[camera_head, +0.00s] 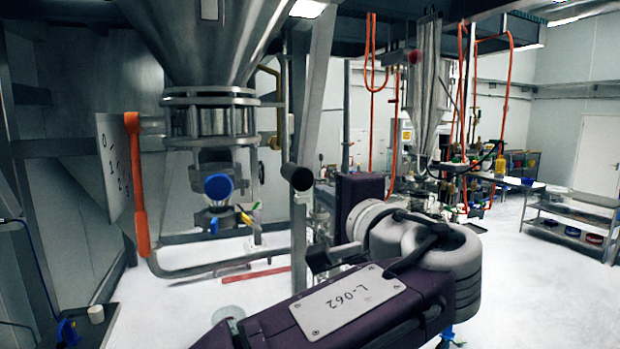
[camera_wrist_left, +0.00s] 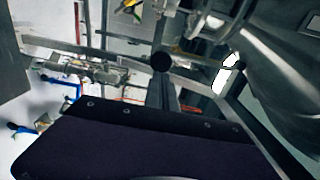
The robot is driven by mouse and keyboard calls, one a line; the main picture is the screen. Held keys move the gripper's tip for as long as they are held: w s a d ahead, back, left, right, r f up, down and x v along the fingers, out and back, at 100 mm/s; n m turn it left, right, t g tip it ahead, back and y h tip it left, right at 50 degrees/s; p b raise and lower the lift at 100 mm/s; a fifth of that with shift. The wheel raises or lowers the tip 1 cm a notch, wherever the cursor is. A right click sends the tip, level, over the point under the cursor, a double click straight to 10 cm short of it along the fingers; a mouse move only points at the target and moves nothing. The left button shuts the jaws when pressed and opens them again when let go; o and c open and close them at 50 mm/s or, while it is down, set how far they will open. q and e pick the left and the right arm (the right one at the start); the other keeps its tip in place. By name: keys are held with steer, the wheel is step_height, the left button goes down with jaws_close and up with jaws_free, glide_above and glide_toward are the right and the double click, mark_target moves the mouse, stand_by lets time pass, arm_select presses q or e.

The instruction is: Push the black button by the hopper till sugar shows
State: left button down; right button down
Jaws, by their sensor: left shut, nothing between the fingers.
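The steel hopper (camera_head: 205,35) hangs at the upper left of the head view, with a flanged neck and a blue-capped valve below it. The black button (camera_head: 297,176) is a dark round end facing me, right of the neck. In the left wrist view the black button (camera_wrist_left: 161,61) shows as a dark disc just beyond the tips of my left gripper (camera_wrist_left: 161,83). Those fingers are shut and empty; whether they touch the button I cannot tell. My left gripper's purple body (camera_head: 361,193) is right of the button in the head view. My right gripper is out of view. I see no sugar.
A clear round container (camera_head: 228,313) is partly hidden behind my left arm, low in the head view. An orange handle (camera_head: 136,185) stands left of the hopper neck. A metal post (camera_head: 299,235) is below the button. Open floor lies to the right.

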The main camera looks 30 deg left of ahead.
mark_target(304, 182)
arm_select(q)
steer(key=p+x, duration=0.1)
steer(key=x, duration=0.2)
steer(key=p+x, duration=0.2)
steer(key=x, duration=0.1)
steer(key=shift+w+a+r, duration=0.15)
steer(key=shift+a+r, duration=0.1)
steer(key=shift+a, duration=0.05)
steer(key=shift+w+a+f+p, duration=0.15)
steer(key=shift+w+a+p, duration=0.15)
steer(key=shift+w+a, duration=0.15)
steer(key=shift+f, duration=0.1)
